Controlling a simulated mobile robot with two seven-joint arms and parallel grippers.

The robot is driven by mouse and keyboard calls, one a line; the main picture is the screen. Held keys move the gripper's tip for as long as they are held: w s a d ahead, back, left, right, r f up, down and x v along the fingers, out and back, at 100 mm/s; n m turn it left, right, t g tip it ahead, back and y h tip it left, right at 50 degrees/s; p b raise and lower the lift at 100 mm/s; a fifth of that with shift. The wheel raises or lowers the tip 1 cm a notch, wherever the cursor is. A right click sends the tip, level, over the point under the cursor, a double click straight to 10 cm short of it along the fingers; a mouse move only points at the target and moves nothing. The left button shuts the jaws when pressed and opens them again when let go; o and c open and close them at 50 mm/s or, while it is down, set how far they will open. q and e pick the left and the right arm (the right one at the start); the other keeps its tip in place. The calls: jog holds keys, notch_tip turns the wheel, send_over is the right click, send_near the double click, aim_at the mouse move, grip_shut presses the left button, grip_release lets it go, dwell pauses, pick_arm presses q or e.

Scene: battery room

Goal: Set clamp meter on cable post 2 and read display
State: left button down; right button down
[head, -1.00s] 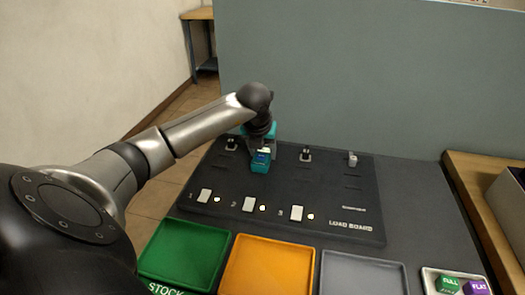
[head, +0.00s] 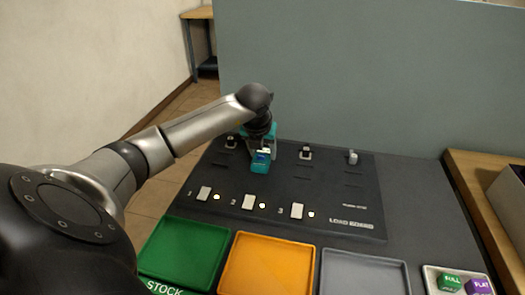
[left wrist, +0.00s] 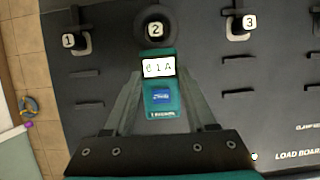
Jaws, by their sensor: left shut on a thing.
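The teal clamp meter (head: 260,163) is upright at the middle post of the load board (head: 345,205); it also shows in the left wrist view (left wrist: 160,105). Its dark round jaw (left wrist: 155,12) appears around cable post 2 (left wrist: 156,30), whose numbered cap shows inside the ring. The lit display (left wrist: 158,66) shows "1 A" at its end; the first digit is unclear, perhaps 6 or 0. My left gripper (head: 262,146) is shut on the meter's body, one finger on each side. Post 1 (left wrist: 68,40) and post 3 (left wrist: 249,21) are bare. My right gripper is out of view.
Switches numbered 1, 2 and 3 (head: 248,202) line the board's front, each beside a lit lamp. Green (head: 150,262), orange (head: 227,270) and grey (head: 325,280) trays lie in front. A small tray (head: 430,283) at right holds green FULL and purple FLAT blocks. A partition stands behind.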

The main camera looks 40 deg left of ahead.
pick_arm(q)
jog(key=shift+f, duration=0.1)
jog(key=c, duration=0.5)
grip_release()
jog(key=p+v, duration=0.4)
jog(key=v, duration=0.1)
jog(key=shift+s+r+p, duration=0.15)
jog(key=shift+r+p, duration=0.2)
jog(key=p+v, duration=0.3)
jog(key=v, duration=0.2)
jog(key=shift+s+r+p, duration=0.1)
jog(key=shift+s+p, duration=0.05)
jog(key=shift+p, duration=0.25)
